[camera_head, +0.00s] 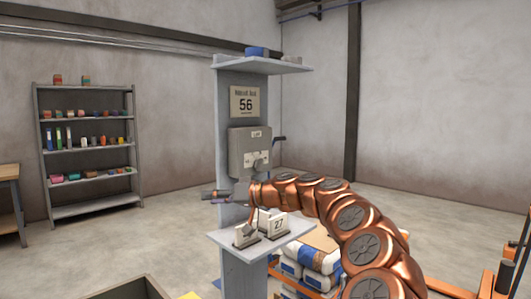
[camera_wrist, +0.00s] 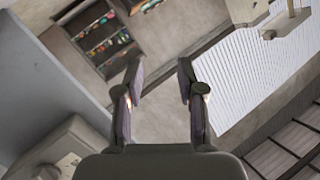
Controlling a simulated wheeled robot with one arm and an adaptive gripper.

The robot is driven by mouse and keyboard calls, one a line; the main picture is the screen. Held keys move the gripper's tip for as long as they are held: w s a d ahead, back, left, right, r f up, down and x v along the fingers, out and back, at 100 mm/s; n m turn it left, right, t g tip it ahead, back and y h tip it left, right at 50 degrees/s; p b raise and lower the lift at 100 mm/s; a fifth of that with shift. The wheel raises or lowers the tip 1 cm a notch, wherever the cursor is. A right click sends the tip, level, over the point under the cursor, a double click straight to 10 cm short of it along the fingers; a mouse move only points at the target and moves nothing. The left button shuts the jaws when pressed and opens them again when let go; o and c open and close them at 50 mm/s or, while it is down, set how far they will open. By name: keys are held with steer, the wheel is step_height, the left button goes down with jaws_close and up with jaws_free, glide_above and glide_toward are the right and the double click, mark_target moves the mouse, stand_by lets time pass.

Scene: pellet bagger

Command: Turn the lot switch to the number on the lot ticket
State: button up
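A grey box (camera_head: 241,150) with a small "LOT"-like label is fixed to the front of a grey column. Its pale plate carries a small switch (camera_head: 256,160); the setting is too small to read. A sign (camera_head: 245,104) above shows 56, with a blurred heading. A white card (camera_head: 278,225) showing 27 stands on the lower shelf; I cannot tell which is the lot ticket. My gripper (camera_head: 213,195) is below the box, pointing left, apart from the switch. In the wrist view my gripper (camera_wrist: 159,72) is open and empty, with part of the box (camera_wrist: 75,145) at lower left.
A dark lever (camera_head: 279,139) sticks out at the box's right side. Another card (camera_head: 245,235) stands on the lower shelf (camera_head: 270,245), close under my arm. Blue and white bags (camera_head: 318,260) lie right of the column. A stocked rack (camera_head: 88,211) stands at the left wall.

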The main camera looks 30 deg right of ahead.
steer(key=w+d+r+m+t+h+p, duration=0.2)
steer(key=d+r+t+p, duration=0.15)
steer(key=d, duration=0.95)
steer(key=m+t+h+p, duration=0.1)
steer(key=m+t+h, duration=0.1)
steer(key=h, duration=0.2)
glide_toward(262, 166)
steer(key=x, duration=0.2)
steer(key=shift+p+x, duration=1)
steer(key=shift+x, duration=2.35)
steer(key=shift+d, duration=0.1)
jaws_close()
steer(key=shift+d, duration=0.1)
